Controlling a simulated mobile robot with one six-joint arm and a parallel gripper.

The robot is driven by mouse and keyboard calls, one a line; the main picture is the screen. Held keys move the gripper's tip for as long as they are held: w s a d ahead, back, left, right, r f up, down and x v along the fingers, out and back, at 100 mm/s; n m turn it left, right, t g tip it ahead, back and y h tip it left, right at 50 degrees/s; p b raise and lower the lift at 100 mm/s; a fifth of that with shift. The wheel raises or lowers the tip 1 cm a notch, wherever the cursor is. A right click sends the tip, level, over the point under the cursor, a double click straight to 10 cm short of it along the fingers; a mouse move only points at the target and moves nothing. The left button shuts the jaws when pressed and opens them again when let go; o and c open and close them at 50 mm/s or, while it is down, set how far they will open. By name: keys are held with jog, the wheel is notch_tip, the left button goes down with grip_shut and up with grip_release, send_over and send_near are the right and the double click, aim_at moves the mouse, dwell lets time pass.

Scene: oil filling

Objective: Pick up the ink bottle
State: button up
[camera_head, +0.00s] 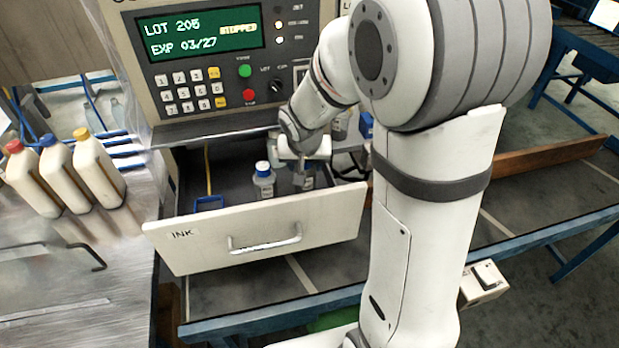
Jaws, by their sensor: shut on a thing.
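The open drawer (335,212), marked INK, holds small bottles with pale labels. One bottle with a blue cap (264,184) stands upright inside, left of my gripper. My gripper (302,172) reaches down into the drawer from behind its front panel. It is shut on an ink bottle (309,180) at the right of the blue-capped one. The gripper and the drawer front hide much of this held bottle. I cannot tell whether its base is clear of the drawer floor.
The machine's control panel (215,58) rises above the drawer, its screen reading STOPPED. A blue item (208,203) lies at the drawer's left. Jugs with red, blue (62,172) and yellow caps stand on the left table. A blue-topped item (366,125) is behind my arm.

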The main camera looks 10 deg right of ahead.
jog(key=c, duration=0.4)
jog(key=shift+r, duration=0.15)
jog(key=shift+c, duration=0.2)
notch_tip(320, 180, up, 10)
jog(key=shift+f, duration=0.1)
